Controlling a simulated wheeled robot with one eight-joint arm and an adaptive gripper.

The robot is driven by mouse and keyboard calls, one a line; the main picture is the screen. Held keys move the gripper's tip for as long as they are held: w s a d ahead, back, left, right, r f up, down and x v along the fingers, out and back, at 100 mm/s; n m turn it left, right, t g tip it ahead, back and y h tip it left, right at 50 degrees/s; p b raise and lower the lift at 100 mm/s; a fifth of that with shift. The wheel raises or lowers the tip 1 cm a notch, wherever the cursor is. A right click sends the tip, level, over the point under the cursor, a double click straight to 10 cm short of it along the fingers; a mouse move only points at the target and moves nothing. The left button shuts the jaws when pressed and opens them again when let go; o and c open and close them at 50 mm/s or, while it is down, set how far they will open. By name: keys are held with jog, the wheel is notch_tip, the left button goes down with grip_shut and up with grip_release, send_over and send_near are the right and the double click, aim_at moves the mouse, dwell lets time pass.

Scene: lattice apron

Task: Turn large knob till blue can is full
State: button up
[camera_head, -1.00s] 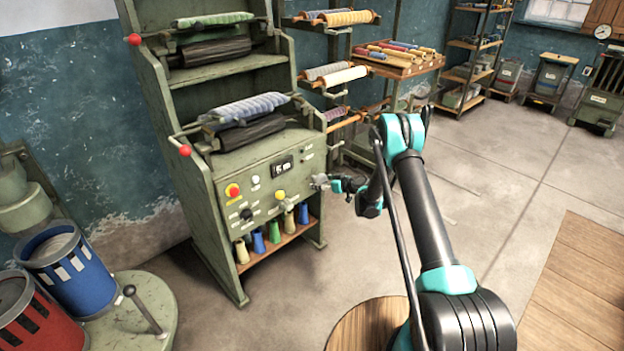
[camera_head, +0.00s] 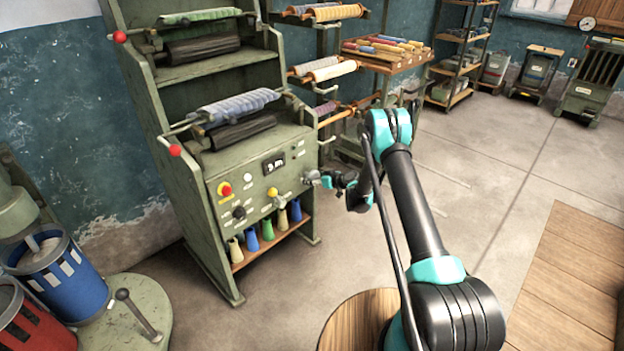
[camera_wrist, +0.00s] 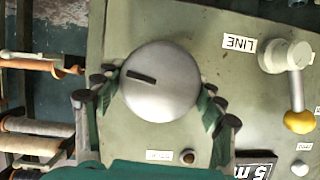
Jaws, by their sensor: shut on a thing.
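The large silver knob (camera_wrist: 160,82), round with a dark slot mark, sits on the green panel in the wrist view. My gripper (camera_wrist: 163,104) has its fingers on both sides of the knob, holding it. In the head view, my gripper (camera_head: 322,180) is at the right edge of the panel, hiding most of the knob. The blue can (camera_head: 72,292), with white stripes, stands at the lower left. Pale material shows in its top; I cannot tell its exact level.
A red can (camera_head: 30,325) stands beside the blue can. Bobbins (camera_head: 267,229) stand on the shelf below. Open floor lies at right.

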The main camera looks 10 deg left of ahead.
jog(key=m+g+y, duration=0.1)
jog(key=m, duration=0.2)
jog(key=shift+d+g, duration=0.1)
jog(key=shift+g, duration=0.2)
jog(key=m+g+y, duration=0.1)
jog(key=m+y, duration=0.1)
jog(key=m, duration=0.1)
jog(key=shift+f, duration=0.1)
dwell(0.3)
jog(key=shift+m, duration=0.4)
jog(key=o, duration=1.2)
jog(key=v, duration=1.2)
jog(key=shift+w+f, duration=0.15)
jog(key=shift+w, duration=0.05)
